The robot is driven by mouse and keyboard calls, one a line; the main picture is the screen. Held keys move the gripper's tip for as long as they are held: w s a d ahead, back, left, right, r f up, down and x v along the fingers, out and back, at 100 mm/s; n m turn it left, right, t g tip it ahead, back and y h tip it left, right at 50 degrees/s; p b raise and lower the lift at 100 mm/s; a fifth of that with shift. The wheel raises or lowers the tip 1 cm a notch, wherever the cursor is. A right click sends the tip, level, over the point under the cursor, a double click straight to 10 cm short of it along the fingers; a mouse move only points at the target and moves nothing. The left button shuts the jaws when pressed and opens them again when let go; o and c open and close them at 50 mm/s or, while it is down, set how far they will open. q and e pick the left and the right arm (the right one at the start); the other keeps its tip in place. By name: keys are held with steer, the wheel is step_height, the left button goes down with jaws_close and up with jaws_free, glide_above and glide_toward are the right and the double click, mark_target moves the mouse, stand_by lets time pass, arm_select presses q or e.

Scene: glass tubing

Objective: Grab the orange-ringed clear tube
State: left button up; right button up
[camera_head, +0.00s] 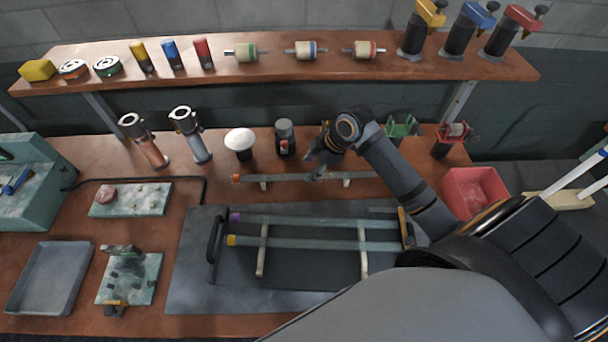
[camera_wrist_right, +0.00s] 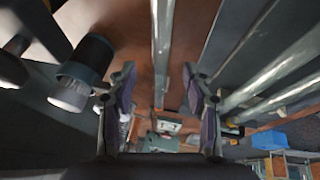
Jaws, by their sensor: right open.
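The clear tube with the orange ring (camera_head: 275,178) lies level across two small supports behind the dark mat in the head view. Its orange ring (camera_head: 236,178) is at the left end. My right gripper (camera_head: 317,160) is over the right part of this tube, fingers pointing down. In the wrist view a clear tube (camera_wrist_right: 162,45) runs lengthwise between the fingers of the open right gripper (camera_wrist_right: 160,88), with a gap on both sides. I cannot tell how far below the fingertips it lies. My left gripper is not in view.
Purple-ended (camera_head: 290,219) and yellow-ended (camera_head: 290,242) tubes lie on a rack over the dark mat (camera_head: 190,285). A black-and-grey bottle (camera_head: 285,138) and a white-topped jar (camera_head: 240,142) stand close behind and left of the gripper. A red bin (camera_head: 474,192) is at right.

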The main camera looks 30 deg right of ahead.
mark_target(304, 175)
steer(key=shift+a+f, duration=0.1)
steer(key=shift+f, duration=0.15)
steer(key=p+x, duration=0.1)
steer(key=x, duration=0.3)
steer(key=shift+w+f, duration=0.1)
steer(key=shift+f, duration=0.25)
steer(key=c, duration=0.4)
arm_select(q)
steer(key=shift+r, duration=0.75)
arm_select(e)
jaws_close()
